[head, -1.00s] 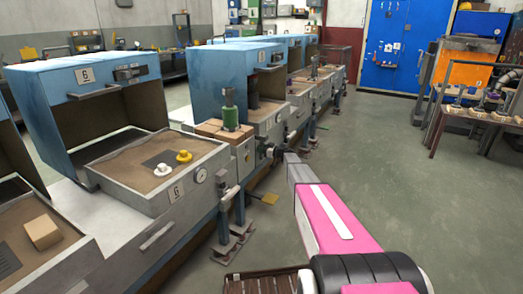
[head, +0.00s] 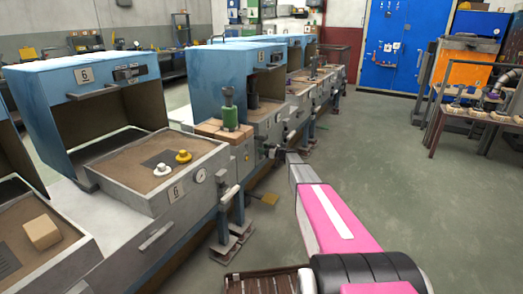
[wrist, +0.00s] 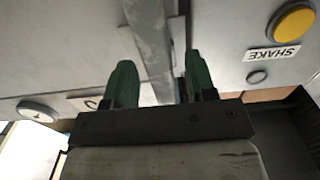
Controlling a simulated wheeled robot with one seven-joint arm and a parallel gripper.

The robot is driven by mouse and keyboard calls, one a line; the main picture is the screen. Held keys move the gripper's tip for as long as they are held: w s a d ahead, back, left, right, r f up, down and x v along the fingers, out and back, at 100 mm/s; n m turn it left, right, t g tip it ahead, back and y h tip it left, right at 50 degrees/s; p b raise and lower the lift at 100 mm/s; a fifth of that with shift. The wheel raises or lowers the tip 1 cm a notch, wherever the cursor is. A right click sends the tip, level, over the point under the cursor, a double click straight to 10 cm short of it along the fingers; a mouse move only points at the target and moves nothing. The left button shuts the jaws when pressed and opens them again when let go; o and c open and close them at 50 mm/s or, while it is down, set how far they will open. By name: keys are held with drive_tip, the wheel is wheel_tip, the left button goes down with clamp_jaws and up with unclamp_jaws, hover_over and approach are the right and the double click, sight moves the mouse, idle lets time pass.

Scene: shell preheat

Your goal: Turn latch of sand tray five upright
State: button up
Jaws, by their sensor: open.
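My gripper (head: 272,152) is at the front of the bench, low beside the second blue-hooded station; it is small and dark there. In the wrist view my gripper (wrist: 158,68) has two green fingers standing apart. A long grey bar (wrist: 150,40), which looks like the latch, runs between them, nearer the left finger in the picture. I cannot tell whether either finger touches it. The bar's lower end is hidden by the gripper body. The tray's number cannot be read in either view.
A yellow button (wrist: 294,22) with a SHAKE label (wrist: 272,54) is close by on the panel. A round gauge (wrist: 37,111) is at the left. Sand tray six (head: 125,190) stands nearer, and a green cylinder (head: 230,118) stands on bricks. The floor (head: 380,180) at right is clear.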

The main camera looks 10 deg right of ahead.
drive_tip(key=v, duration=0.9)
drive_tip(key=shift+s, duration=0.15)
drive_tip(key=s+a+f+m+g+h, duration=0.2)
drive_tip(key=s+a+g+h, duration=0.3)
drive_tip(key=s, duration=0.8)
drive_tip(key=s+a+f+m+g, duration=0.15)
drive_tip(key=s+a, duration=0.45)
drive_tip(key=s, duration=0.6)
drive_tip(key=s+d+r+m+g+h, duration=0.1)
drive_tip(key=s+m+g+h, duration=0.1)
drive_tip(key=s, duration=1.1)
drive_tip(key=s+d+m+g+h, duration=0.2)
drive_tip(key=s+m+h, duration=0.3)
drive_tip(key=s, duration=0.8)
drive_tip(key=h, duration=0.2)
drive_tip(key=shift+s+r+h, duration=0.2)
drive_tip(key=shift+r+h, duration=0.1)
drive_tip(key=shift+r, duration=0.1)
drive_tip(key=shift+d+m, duration=0.1)
drive_tip(key=shift+m, duration=0.15)
